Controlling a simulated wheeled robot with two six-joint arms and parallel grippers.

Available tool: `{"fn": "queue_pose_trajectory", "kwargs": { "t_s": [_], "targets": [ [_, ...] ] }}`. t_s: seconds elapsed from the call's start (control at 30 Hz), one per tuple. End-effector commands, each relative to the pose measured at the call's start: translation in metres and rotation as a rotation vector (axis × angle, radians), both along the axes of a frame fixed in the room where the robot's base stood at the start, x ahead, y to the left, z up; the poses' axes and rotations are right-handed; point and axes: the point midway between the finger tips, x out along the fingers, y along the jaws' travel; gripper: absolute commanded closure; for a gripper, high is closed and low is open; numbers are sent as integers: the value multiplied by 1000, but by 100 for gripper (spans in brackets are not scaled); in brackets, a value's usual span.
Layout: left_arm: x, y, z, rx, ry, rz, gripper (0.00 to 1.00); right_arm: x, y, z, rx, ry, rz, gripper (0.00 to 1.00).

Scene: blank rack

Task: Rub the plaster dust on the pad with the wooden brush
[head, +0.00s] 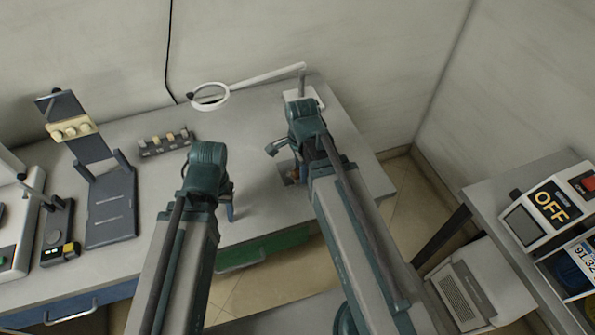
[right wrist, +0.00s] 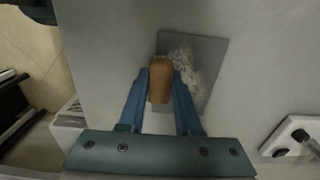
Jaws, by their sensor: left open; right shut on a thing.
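The wooden brush (right wrist: 161,80) is between the two blue fingers of my right gripper (right wrist: 161,92), which is shut on it. The brush overlaps the grey pad (right wrist: 208,50) in the right wrist view. Whitish plaster dust (right wrist: 186,64) lies on the pad, beside and above the brush. I cannot tell whether the brush touches the pad. In the head view my right arm hides most of the pad and brush. My left gripper (head: 231,208) is over the table's front part, open, away from the pad, with its fingers mostly hidden.
A magnifier lamp (head: 210,97) stands at the table's back. A small rack (head: 165,143) and a dark stand (head: 110,205) are to the left. A side table with a boxy device marked OFF (head: 550,205) stands at the right. The table middle is clear.

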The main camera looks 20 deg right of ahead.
Motion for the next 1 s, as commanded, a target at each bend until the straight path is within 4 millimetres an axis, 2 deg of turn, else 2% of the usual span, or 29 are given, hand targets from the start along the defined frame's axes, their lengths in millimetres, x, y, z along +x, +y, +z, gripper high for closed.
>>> {"fn": "queue_pose_trajectory", "kwargs": {
  "t_s": [0.23,0.6,0.87,1.0],
  "targets": [
    [0,0,0,0,0,0,50,7,-1,0,-4,0,-1,100],
    [0,0,1,0,0,0,50,37,0,1,-3,-1,0,100],
    [0,0,1,0,0,0,50,39,1,1,-2,0,0,100],
    [0,0,1,0,0,0,50,46,1,1,-2,0,0,100]
  ]
}}
